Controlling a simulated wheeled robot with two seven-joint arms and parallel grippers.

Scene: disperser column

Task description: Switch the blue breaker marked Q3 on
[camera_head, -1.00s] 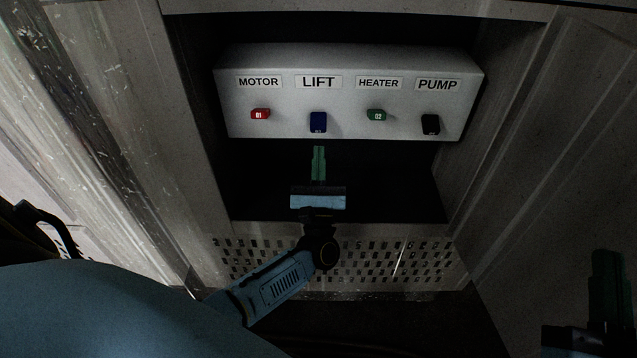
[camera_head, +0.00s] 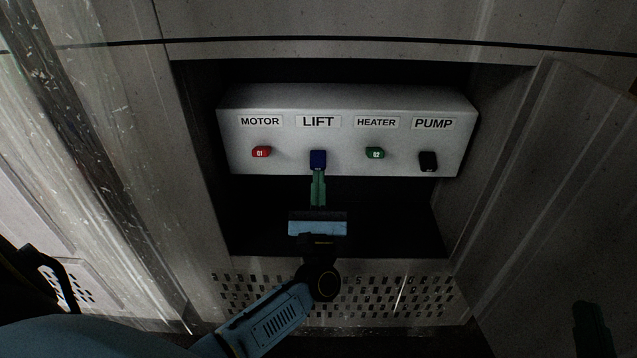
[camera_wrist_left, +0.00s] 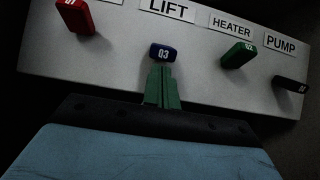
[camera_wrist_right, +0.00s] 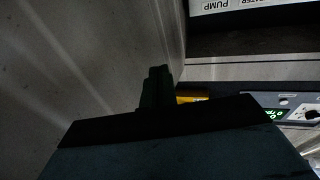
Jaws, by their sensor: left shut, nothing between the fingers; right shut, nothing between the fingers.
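The blue breaker (camera_head: 318,159) marked Q3 sits under the LIFT label on the white panel. In the left wrist view its marked end (camera_wrist_left: 163,53) faces the camera. My left gripper (camera_head: 318,174) is shut, with its green fingertips right at the lower end of the blue breaker. In the left wrist view the fingertips (camera_wrist_left: 161,68) are just below the breaker; I cannot tell whether they touch it. My right gripper (camera_head: 590,308) is shut and empty at the lower right, far from the panel; its fingers (camera_wrist_right: 158,72) also show in the right wrist view.
The red breaker Q1 (camera_head: 261,152) is left of the blue one. The green breaker Q2 (camera_head: 375,153) and a black breaker (camera_head: 428,161) are to the right. The panel (camera_head: 345,101) sits in a dark recess with an open door (camera_head: 520,170) at the right.

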